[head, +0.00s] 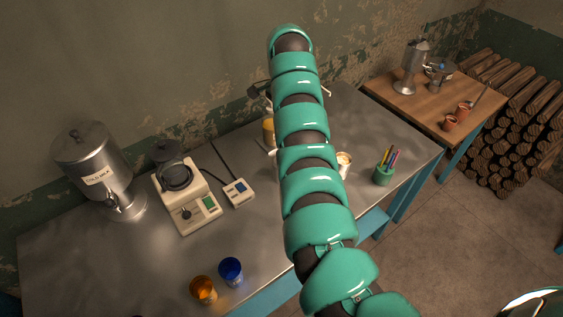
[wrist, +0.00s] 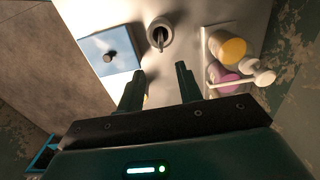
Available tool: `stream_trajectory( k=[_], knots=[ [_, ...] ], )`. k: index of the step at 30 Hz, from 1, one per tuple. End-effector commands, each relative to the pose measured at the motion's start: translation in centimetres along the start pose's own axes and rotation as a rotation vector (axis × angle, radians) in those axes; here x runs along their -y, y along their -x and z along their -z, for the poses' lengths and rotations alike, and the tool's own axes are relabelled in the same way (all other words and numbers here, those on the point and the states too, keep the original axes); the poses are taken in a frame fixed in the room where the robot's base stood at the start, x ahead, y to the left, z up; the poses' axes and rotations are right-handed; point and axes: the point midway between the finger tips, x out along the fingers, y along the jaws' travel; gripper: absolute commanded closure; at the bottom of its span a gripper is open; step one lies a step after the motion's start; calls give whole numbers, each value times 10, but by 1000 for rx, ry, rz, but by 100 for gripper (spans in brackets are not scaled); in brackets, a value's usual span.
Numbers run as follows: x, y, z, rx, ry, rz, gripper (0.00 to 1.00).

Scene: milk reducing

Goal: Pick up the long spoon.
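My gripper (wrist: 160,72) is open and empty in the wrist view, its two dark fingers apart above the table. A grey round cup (wrist: 160,33) stands just beyond the fingertips, with a thin slender piece inside it; I cannot tell if this is the long spoon. A pale stick with a rounded end (wrist: 240,82) lies by the jars to the right of the fingers; I cannot tell whether it is a spoon. In the head view my green arm hides my fingertips and part of the table.
A yellow jar (wrist: 233,48) and a purple jar (wrist: 226,75) stand close to the wall. A blue square with a black knob (wrist: 108,55) is left of the cup. The head view shows a metal urn (head: 92,165), blue cup (head: 230,270), orange cup (head: 203,290) and green pen holder (head: 383,176).

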Motion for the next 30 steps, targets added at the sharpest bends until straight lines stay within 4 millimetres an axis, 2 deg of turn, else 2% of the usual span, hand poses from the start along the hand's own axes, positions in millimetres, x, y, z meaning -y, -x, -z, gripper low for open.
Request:
stream_trajectory(
  k=[15,30],
  knots=[
    [0,-58,2,-2,-2,3,65],
    [0,-84,-3,0,-1,-1,65]
  ],
)
